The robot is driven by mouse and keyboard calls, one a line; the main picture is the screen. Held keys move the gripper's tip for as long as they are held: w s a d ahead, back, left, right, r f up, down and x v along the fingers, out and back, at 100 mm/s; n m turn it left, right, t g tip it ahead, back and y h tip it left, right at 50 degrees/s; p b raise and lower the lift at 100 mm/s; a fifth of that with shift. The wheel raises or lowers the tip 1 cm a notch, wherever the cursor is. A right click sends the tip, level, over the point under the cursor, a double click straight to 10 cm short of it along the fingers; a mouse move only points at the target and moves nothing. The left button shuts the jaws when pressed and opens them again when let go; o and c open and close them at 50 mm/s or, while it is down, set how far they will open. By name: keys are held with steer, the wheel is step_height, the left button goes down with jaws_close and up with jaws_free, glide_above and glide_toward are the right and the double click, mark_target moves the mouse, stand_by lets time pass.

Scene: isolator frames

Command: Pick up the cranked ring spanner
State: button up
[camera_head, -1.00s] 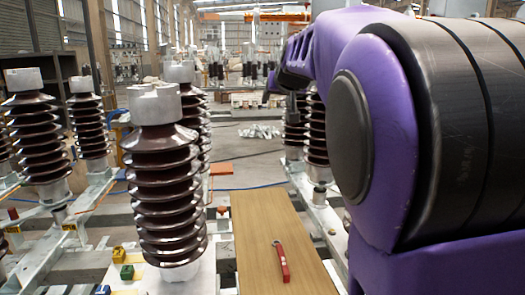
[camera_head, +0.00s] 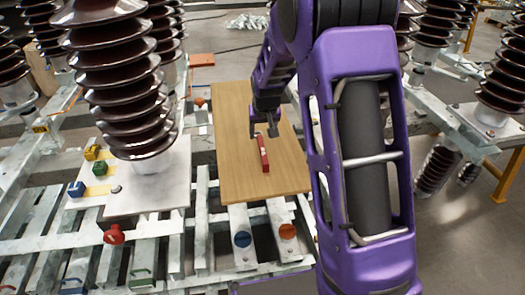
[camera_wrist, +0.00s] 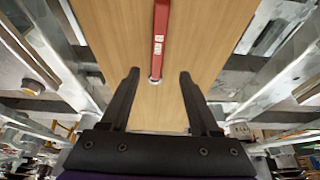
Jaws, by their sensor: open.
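The cranked ring spanner (camera_head: 263,155) lies on a wooden board (camera_head: 233,165), its red handle pointing toward the front. In the wrist view, the spanner (camera_wrist: 160,38) runs from the top edge down to a small metal end between the fingertips. My gripper (camera_head: 263,134) is over the board at the spanner's far end. In the wrist view my gripper (camera_wrist: 158,74) is open, with one finger on each side of the spanner's line and nothing held. The exact height of the fingers above the board is hard to tell.
A large brown ribbed insulator (camera_head: 122,85) stands on a pale plate (camera_head: 150,185) left of the board. Small coloured blocks, including a green one (camera_head: 100,169), sit on that plate. Metal frame rails (camera_head: 25,220) surround the board.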

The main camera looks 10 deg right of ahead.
mark_target(262, 147)
steer(key=x, duration=0.5)
steer(key=shift+d+b+x, duration=0.2)
steer(key=shift+b+x, duration=0.5)
steer(key=shift+x, duration=1.95)
steer(key=shift+s, duration=0.15)
jaws_close()
